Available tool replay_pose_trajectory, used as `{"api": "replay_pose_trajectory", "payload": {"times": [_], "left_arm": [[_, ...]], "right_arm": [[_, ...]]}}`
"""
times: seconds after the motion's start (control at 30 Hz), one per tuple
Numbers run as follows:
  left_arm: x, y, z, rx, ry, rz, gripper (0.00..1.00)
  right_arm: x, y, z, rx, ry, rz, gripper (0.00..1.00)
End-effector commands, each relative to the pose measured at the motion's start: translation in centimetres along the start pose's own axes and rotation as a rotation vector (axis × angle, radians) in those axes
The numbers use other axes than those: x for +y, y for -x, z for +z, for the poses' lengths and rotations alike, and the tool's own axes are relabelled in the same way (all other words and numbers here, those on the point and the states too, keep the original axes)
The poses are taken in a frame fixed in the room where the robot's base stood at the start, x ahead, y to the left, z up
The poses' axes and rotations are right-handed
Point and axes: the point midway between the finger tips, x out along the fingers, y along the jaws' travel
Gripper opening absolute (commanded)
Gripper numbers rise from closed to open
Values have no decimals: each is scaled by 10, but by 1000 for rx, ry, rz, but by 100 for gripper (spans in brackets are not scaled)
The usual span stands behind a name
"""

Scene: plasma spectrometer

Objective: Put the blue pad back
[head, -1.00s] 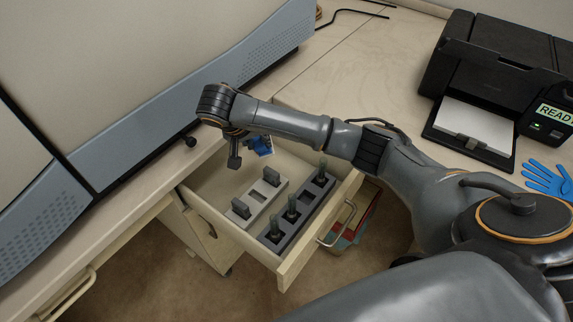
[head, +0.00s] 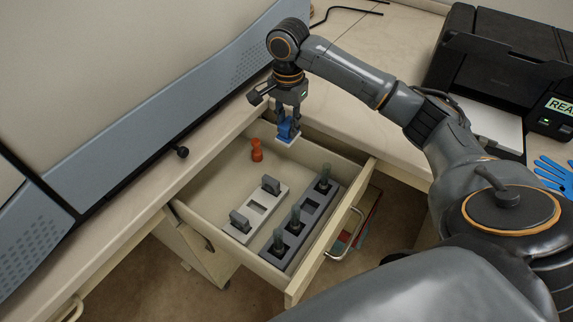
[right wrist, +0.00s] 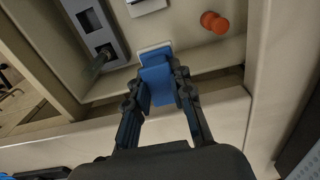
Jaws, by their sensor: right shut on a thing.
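My right gripper (head: 289,124) is shut on the blue pad (head: 287,132), a small blue piece with a white underside. It holds the pad above the back part of the open drawer (head: 296,292). In the right wrist view the blue pad (right wrist: 156,80) sits between the two fingers (right wrist: 158,90). In the drawer lie a light grey holder (head: 256,216) with an upright grey piece at each end and an empty square slot between them, and a dark grey rack (head: 307,217) with several dark upright pieces. My left gripper is out of view.
An orange knob-shaped object (head: 256,150) stands in the back left of the drawer; it also shows in the right wrist view (right wrist: 214,22). A large grey machine (head: 130,80) is at left. A printer (head: 500,60) and blue glove (head: 553,172) are at right.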

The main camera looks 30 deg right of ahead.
Motion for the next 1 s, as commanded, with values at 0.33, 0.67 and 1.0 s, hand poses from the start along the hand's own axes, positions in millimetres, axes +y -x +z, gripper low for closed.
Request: {"api": "replay_pose_trajectory", "payload": {"times": [0.33, 0.67, 1.0], "left_arm": [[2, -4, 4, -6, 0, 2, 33], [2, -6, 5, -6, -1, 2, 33], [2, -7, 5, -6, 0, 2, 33]], "right_arm": [[1, -84, 0, 1, 1, 4, 0], [1, -121, -1, 3, 1, 4, 0], [0, -148, -1, 3, 3, 2, 0]]}}
